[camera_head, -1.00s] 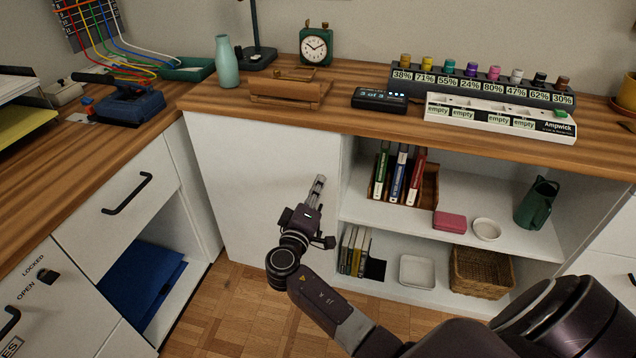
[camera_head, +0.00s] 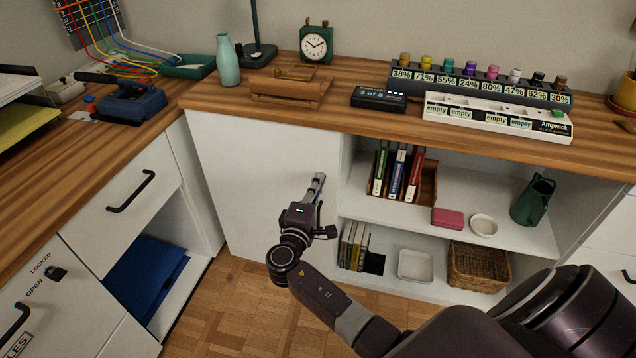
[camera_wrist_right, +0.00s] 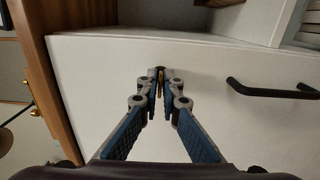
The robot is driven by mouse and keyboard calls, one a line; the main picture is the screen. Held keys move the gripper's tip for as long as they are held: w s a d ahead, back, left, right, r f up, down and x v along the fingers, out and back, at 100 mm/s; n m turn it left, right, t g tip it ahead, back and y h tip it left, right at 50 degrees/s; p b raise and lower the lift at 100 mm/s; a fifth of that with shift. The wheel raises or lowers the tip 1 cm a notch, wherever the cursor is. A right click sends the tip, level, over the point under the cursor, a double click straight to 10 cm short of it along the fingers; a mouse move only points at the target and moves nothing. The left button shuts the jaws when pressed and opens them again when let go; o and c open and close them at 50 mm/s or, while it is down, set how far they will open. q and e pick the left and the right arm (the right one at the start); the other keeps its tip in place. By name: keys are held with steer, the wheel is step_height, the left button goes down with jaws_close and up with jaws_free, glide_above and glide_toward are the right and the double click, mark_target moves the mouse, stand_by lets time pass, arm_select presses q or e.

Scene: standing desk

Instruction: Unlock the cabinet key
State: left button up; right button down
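My right gripper (camera_head: 319,178) is in front of the white cabinet panel (camera_head: 255,165), below the wooden worktop. In the right wrist view its fingers (camera_wrist_right: 160,76) come together around a small brass-coloured piece (camera_wrist_right: 160,87), seemingly the key. Most of this piece is hidden between the fingertips, and its lock is not clearly visible. I cannot tell the key in the head view. On the cabinet at lower left, a dark lock (camera_head: 57,273) sits beside the words LOCKED and OPEN. My left gripper is not in view.
A black handle (camera_wrist_right: 270,90) is to the right of the fingers in the wrist view. The open shelves (camera_head: 510,240) hold books, a green jug (camera_head: 533,200) and a basket (camera_head: 478,266). The floor (camera_head: 225,310) near the cabinets is clear.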

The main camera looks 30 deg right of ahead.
steer(key=c, duration=2.2)
jaws_free()
steer(key=shift+a, duration=0.1)
steer(key=v, duration=1.1)
steer(key=shift+s+a, duration=0.3)
